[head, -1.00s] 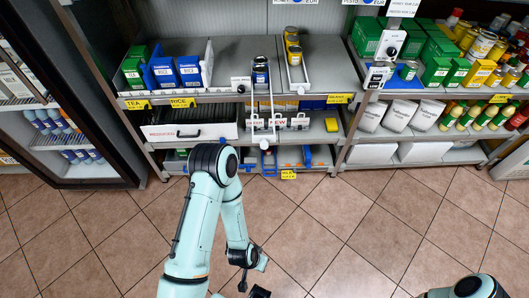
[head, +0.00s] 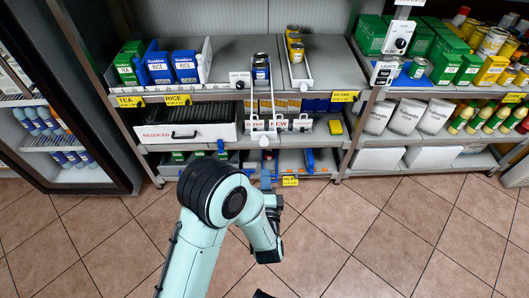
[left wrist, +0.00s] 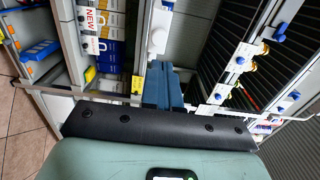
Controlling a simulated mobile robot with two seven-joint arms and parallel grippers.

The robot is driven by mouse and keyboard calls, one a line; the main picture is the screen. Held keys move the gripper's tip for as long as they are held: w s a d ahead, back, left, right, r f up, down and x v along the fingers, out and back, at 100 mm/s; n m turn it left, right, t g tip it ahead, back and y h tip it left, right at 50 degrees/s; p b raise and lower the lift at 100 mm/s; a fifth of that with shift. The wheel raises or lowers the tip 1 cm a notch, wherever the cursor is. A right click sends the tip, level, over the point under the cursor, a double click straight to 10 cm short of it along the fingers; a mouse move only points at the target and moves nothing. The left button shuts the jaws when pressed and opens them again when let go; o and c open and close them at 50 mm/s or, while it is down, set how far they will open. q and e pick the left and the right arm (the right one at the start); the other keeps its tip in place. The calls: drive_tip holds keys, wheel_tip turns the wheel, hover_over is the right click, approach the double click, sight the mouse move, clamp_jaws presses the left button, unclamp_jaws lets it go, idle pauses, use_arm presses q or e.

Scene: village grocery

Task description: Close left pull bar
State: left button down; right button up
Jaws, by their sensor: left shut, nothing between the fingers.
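The left pull bar (head: 273,103) is a pair of thin white rails on the upper shelf. A dark can with a blue label (head: 261,68) stands at its back end. The bar's front reaches out past the shelf edge and hangs over the lower shelf. My left gripper (head: 267,180) is in front of the lowest shelf, below the bar's front end and apart from it. Its blue fingers (left wrist: 160,85) are together and empty in the left wrist view. My right gripper does not show.
A second white-railed bar (head: 309,72) with yellow cans stands to the right. Blue rice boxes (head: 186,66) are at left. A white drawer (head: 188,135) is on the middle shelf. Tiled floor (head: 390,235) is free in front; a glass-fronted cooler stands at far left.

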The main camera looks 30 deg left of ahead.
sight(264, 144)
use_arm(q)
drive_tip(key=x, duration=1)
drive_tip(key=shift+w+b, duration=0.1)
drive_tip(key=shift+b, duration=0.2)
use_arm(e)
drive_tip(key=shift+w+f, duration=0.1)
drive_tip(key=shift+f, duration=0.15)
